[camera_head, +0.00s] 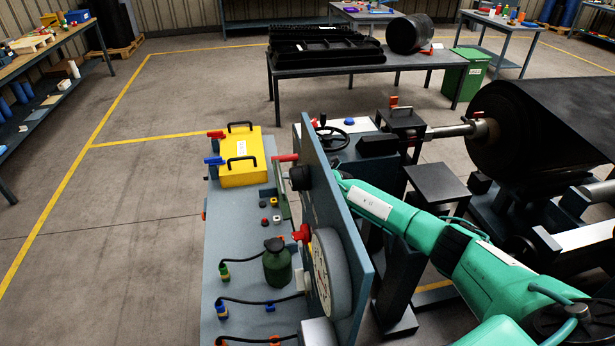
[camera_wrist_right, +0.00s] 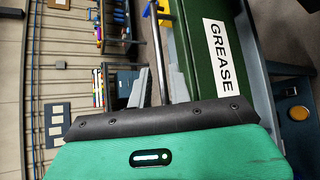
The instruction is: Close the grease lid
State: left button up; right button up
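A dark green surface with a white GREASE label (camera_wrist_right: 219,55) fills the upper right of the right wrist view; I take it for the grease lid. In the head view a thin green edge (camera_head: 281,190) shows left of the upright grey panel; I cannot tell if it is the same part. My right arm comes in from the right, and its gripper is mostly hidden behind the panel. In the wrist view two grey fingers of my right gripper (camera_wrist_right: 159,88) stand apart, with a grey bar between them; contact with it is unclear. My left gripper is not in view.
The upright grey panel (camera_head: 336,190) carries a large gauge and red handles. A yellow box (camera_head: 240,158) and a green bottle (camera_head: 277,262) stand on the grey bench (camera_head: 232,250) to its left. A black roller (camera_head: 540,125) is at the right.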

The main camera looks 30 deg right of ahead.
jog(key=p+v, duration=0.1)
jog(key=v, duration=0.6)
jog(key=shift+s+p, duration=0.25)
jog(key=shift+p, duration=0.05)
jog(key=shift+d, duration=0.1)
